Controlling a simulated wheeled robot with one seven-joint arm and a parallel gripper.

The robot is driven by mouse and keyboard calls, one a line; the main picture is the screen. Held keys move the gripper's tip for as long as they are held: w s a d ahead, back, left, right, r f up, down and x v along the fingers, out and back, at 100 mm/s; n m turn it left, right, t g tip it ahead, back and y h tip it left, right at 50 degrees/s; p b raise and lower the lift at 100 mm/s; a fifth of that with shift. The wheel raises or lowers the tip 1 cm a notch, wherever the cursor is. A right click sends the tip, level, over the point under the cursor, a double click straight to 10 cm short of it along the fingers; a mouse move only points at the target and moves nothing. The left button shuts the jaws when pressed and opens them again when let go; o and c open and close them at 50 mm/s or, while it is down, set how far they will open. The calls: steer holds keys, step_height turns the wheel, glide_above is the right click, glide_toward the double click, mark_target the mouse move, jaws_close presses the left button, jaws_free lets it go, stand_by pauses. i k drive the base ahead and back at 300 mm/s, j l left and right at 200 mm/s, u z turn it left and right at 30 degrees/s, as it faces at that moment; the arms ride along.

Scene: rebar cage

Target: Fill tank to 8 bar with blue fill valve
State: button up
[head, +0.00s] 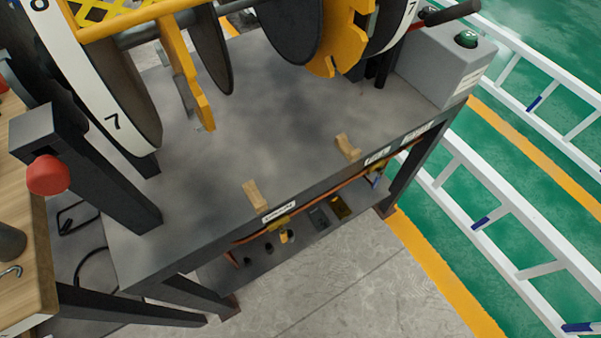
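I see no tank, pressure gauge or blue fill valve that I can make out for certain in the head view. A small blue spot (375,182) shows under the right front edge of the grey metal bench (230,165), too small to identify. My gripper is not in view.
Numbered wheels (105,115) and yellow brackets (185,75) stand over the bench. Wooden blocks (256,196) lie near the front edge. White ladders (480,190) lie on the green floor.

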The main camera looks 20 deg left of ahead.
mark_target(376, 182)
steer(key=u, duration=0.4)
steer(key=i+l+u, duration=0.15)
steer(key=i+l, duration=0.2)
steer(key=i+l+u, duration=0.2)
steer(key=l, duration=0.25)
steer(key=i+l+u, duration=0.15)
steer(key=i+l, duration=0.25)
steer(key=l, duration=0.1)
